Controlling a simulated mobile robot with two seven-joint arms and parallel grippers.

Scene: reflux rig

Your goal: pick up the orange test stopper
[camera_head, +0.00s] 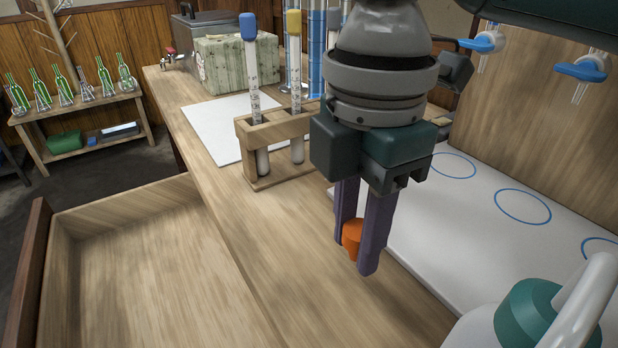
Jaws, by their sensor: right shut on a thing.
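The orange test stopper (352,238) is between the two dark fingers of my right gripper (358,245), near their tips. My right gripper is shut on it and points down over the wooden worktop. The fingers hide part of the stopper. I cannot tell whether the stopper touches the worktop or hangs just above it. My left gripper is not in view.
A wooden rack (262,180) with blue-topped and yellow-topped tubes stands behind and left of my right gripper. A white board (470,235) with blue circles lies to the right. An open wooden drawer (150,270) is at left. Blue-handled taps (580,72) are at upper right.

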